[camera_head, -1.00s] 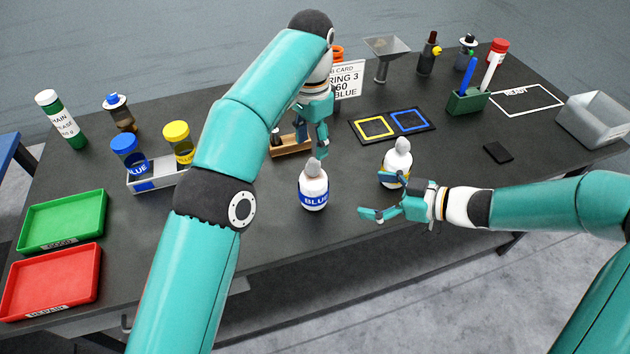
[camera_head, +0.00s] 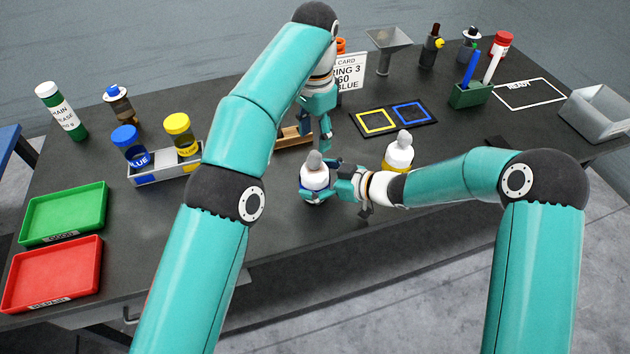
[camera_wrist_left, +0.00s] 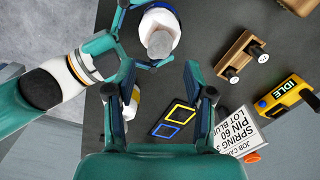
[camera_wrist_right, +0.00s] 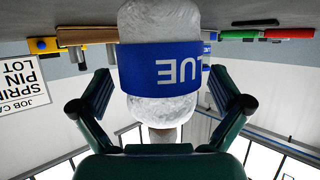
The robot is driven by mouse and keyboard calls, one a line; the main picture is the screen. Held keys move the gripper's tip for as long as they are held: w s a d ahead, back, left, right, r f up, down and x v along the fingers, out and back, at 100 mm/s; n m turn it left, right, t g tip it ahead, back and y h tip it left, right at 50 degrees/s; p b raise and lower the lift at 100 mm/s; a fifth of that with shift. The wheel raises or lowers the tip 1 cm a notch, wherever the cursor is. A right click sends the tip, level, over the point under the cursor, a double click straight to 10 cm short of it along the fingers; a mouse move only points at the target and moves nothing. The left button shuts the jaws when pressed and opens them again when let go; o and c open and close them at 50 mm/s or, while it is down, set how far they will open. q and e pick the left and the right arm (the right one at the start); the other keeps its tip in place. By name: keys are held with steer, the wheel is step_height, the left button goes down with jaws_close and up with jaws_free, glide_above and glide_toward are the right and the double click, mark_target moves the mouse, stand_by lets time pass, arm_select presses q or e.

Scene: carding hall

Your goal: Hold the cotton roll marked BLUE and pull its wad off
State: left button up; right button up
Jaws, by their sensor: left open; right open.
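The cotton roll marked BLUE (camera_head: 316,181) stands upright on the bench, white with a blue band and a grey wad (camera_head: 314,160) on top. My right gripper (camera_head: 320,182) is open, with its fingers either side of the roll. In the right wrist view the blue band (camera_wrist_right: 160,66) fills the space between the fingers; whether they touch it I cannot tell. My left gripper (camera_head: 324,142) is open and empty, pointing down just behind the roll. In the left wrist view the wad (camera_wrist_left: 159,44) is beyond its fingertips.
A second white roll with a yellow band (camera_head: 398,154) stands right of the BLUE one, behind my right forearm. A wooden holder (camera_head: 293,138) is close behind my left gripper. The blue-and-yellow framed mat (camera_head: 432,123) lies farther back. The bench front edge is near.

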steer(key=shift+w+a, duration=0.1)
steer(key=shift+a, duration=0.1)
steer(key=c, duration=1.6)
steer(key=o, duration=1.6)
